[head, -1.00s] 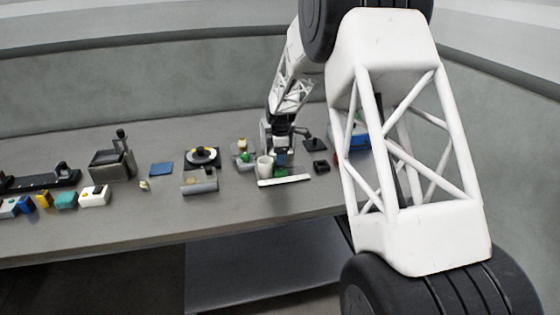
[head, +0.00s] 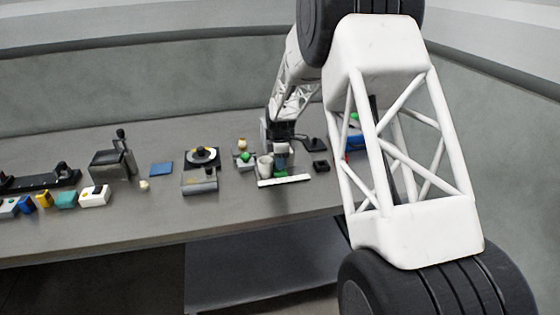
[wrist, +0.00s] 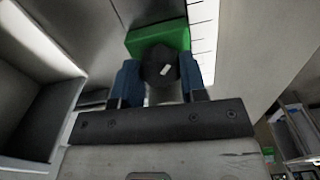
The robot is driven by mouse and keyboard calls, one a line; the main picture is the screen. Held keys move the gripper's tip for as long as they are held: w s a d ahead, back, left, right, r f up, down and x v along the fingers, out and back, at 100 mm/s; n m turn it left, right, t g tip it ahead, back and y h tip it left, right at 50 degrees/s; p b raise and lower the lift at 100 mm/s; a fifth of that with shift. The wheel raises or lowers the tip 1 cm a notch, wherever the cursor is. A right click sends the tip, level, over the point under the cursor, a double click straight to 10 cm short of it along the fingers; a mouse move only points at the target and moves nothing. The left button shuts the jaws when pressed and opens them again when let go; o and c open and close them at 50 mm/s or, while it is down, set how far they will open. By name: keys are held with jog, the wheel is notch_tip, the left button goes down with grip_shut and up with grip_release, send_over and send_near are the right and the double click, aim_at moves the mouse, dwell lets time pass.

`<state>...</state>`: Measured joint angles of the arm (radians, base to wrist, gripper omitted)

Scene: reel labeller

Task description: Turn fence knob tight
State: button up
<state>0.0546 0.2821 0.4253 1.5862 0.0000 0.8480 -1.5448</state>
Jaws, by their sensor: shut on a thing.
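The fence knob (wrist: 163,70) is round and black with a white mark on its face. It sits against a green fence block (wrist: 157,38) beside a white ruled strip (wrist: 203,30) in the wrist view. My gripper (wrist: 160,78) is shut on the knob, with one blue finger on either side of it. In the head view, my gripper (head: 281,152) is low over the right part of the bench, just above the green fence block (head: 280,174) and the white strip (head: 284,181). The knob is too small to make out there.
A light cup-like part (head: 265,167) stands just left of my gripper. A small dark block (head: 320,165) lies to the right. A reel device (head: 202,156) and a blue pad (head: 161,169) are further left. My arm link covers the bench's right end.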

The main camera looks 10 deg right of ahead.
jog(key=shift+m, duration=0.8)
jog(key=o, duration=0.9)
jog(key=shift+r, duration=0.1)
jog(key=shift+r, duration=3.85)
